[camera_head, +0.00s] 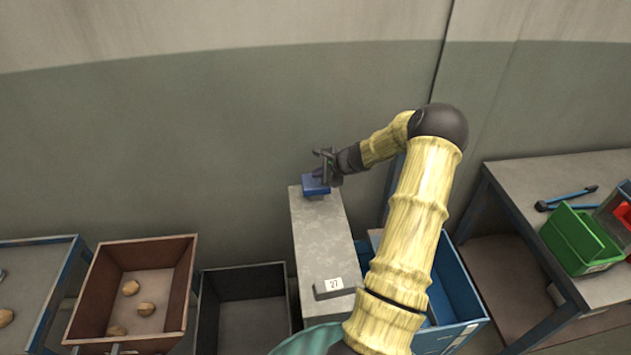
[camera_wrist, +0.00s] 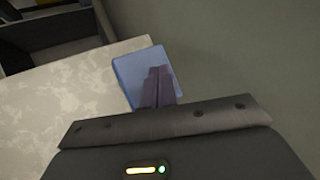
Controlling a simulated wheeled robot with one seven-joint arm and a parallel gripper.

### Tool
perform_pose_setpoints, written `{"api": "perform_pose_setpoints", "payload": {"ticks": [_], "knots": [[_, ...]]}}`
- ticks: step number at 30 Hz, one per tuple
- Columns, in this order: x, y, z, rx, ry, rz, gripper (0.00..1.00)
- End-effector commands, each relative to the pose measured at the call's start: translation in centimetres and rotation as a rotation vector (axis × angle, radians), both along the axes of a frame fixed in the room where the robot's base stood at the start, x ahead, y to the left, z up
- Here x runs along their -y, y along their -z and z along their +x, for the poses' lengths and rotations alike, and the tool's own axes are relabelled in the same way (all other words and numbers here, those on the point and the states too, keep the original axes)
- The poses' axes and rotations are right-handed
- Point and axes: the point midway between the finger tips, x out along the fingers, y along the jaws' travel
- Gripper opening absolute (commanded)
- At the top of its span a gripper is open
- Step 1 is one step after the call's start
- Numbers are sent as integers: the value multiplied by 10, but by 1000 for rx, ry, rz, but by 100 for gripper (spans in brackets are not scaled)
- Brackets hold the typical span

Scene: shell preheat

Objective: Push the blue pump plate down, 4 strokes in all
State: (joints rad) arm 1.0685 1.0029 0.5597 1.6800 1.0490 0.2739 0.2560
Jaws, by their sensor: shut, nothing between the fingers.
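The blue pump plate (camera_head: 315,187) sits at the far end of the grey pedestal top (camera_head: 322,240). It also shows in the wrist view (camera_wrist: 135,68) as a flat blue square at the corner of the pale top. My gripper (camera_head: 322,172) is over the plate, with its fingers shut and nothing between them. In the wrist view the closed fingertips (camera_wrist: 158,72) overlap the right part of the plate. I cannot tell whether they touch it. The plate's height above the pedestal is hard to judge.
A brown crate (camera_head: 180,290) with several round pieces and a dark empty crate (camera_head: 206,310) stand left. A blue crate (camera_head: 468,333) stands right. A bench (camera_head: 520,185) holds a green bin (camera_head: 570,237). The wall is close behind.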

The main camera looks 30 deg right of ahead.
Motion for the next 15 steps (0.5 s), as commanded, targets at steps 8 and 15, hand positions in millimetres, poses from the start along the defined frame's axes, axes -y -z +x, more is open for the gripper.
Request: {"api": "perform_pose_setpoints", "payload": {"ticks": [8,15], "knots": [[0,0,0,0,0,0,0],[0,6,0,0,0,0,0]]}}
